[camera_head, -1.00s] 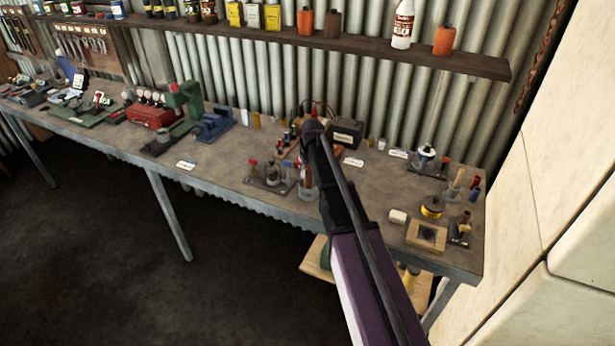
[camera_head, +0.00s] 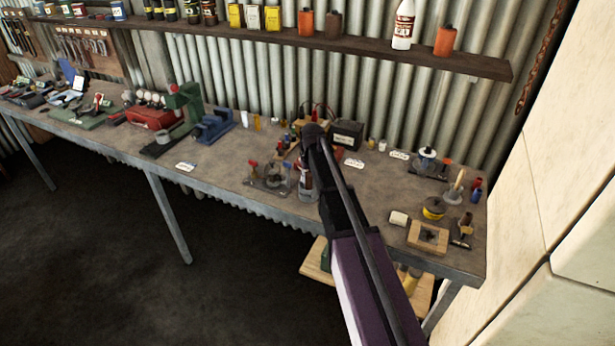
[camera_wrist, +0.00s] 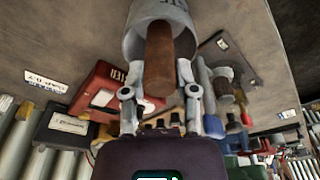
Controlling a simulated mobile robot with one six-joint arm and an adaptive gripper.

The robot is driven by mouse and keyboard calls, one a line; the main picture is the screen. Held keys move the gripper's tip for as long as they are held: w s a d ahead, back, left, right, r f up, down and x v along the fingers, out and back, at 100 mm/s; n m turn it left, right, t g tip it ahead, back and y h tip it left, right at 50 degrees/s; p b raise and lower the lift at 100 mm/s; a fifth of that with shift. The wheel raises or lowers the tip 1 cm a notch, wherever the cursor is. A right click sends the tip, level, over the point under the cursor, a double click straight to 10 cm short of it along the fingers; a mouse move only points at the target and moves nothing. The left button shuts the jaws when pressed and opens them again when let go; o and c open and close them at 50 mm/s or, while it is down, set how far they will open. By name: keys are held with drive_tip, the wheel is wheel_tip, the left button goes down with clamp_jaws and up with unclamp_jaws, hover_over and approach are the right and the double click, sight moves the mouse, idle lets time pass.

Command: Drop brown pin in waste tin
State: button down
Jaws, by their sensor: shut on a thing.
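The brown pin (camera_wrist: 160,58) is held upright in the wrist view between the fingers of my gripper (camera_wrist: 160,82). The grey waste tin (camera_wrist: 133,40) is right behind the pin in that view, with part of dark lettering on it. The pin's far end overlaps the tin's round opening; I cannot tell how deep it is inside. In the head view my arm hides most of the gripper, and the tin (camera_head: 305,188) shows just beside the arm's end on the bench.
The bench (camera_head: 225,170) carries a stand with small items (camera_head: 270,178) left of the tin and a dark battery box (camera_head: 347,134) behind. A wooden frame (camera_head: 427,237) and a yellow tin (camera_head: 433,208) stand at the right. The bench's middle left is fairly clear.

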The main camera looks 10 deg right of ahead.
drive_tip(key=shift+c, duration=2)
unclamp_jaws()
drive_tip(key=shift+r, duration=0.2)
wheel_tip(320, 180, up, 13)
drive_tip(key=s+p, duration=0.1)
drive_tip(key=p, duration=1.2)
drive_tip(key=shift+s+d+f, duration=0.15)
drive_tip(key=shift+s+d, duration=0.05)
drive_tip(key=shift+s, duration=0.2)
drive_tip(key=s+m+g, duration=0.1)
drive_tip(key=s, duration=2.6)
drive_tip(key=shift+s+a+m+g, duration=0.3)
drive_tip(key=shift+a+m+g, duration=0.05)
drive_tip(key=shift+m+g, duration=0.05)
drive_tip(key=shift+f, duration=0.2)
